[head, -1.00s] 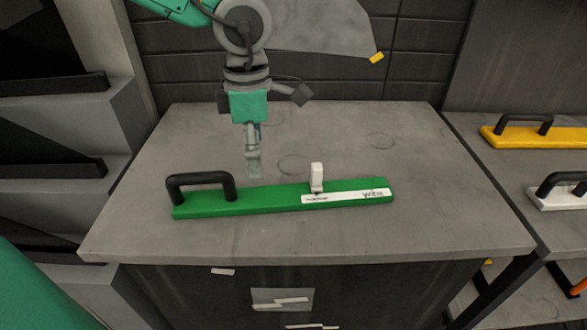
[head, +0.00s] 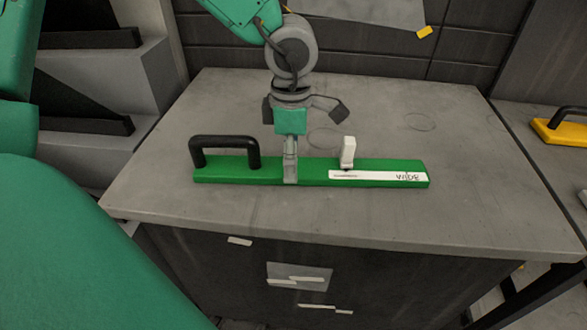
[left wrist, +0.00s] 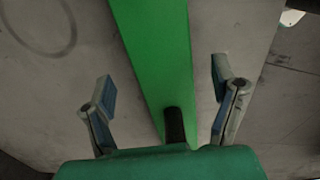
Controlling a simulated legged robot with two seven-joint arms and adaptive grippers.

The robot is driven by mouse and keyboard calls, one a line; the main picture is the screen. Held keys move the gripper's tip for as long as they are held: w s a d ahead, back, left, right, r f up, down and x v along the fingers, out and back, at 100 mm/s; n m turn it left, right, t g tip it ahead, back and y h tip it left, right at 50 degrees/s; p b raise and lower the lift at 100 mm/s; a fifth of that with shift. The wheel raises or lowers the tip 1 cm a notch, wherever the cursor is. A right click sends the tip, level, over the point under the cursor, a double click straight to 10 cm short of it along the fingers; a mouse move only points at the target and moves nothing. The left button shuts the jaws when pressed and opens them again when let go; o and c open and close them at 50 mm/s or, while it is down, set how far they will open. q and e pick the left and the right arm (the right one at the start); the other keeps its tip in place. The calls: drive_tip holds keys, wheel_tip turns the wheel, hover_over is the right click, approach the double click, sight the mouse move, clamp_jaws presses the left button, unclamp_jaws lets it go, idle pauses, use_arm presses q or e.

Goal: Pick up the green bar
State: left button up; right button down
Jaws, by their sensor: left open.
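The green bar (head: 300,171) lies flat on the grey table, with a black handle (head: 225,143) at its left end. A white upright tab (head: 348,152) and a white label (head: 380,176) are on its right half. My left gripper (head: 290,172) is over the bar, just right of the handle, with a finger in front of the bar. In the left wrist view the open fingers (left wrist: 164,92) stand on either side of the green bar (left wrist: 155,60), with gaps on both sides. I cannot tell how far the fingertips are above the table. My right gripper is not in view.
The grey table (head: 440,225) is clear around the bar. A yellow bar (head: 562,130) with a black handle lies on a surface at the right. A dark tiled wall (head: 470,45) stands behind the table. Grey stepped blocks (head: 95,85) are at the left.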

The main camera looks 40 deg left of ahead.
use_arm(q)
drive_tip(key=f, duration=0.2)
drive_tip(key=shift+w+d+f+b, duration=0.1)
drive_tip(key=shift+d+f+b, duration=0.1)
drive_tip(key=shift+f+b, duration=0.1)
drive_tip(key=shift+d+f, duration=0.1)
drive_tip(key=shift+d, duration=0.2)
drive_tip(key=shift+a, duration=0.35)
drive_tip(key=c, duration=1.8)
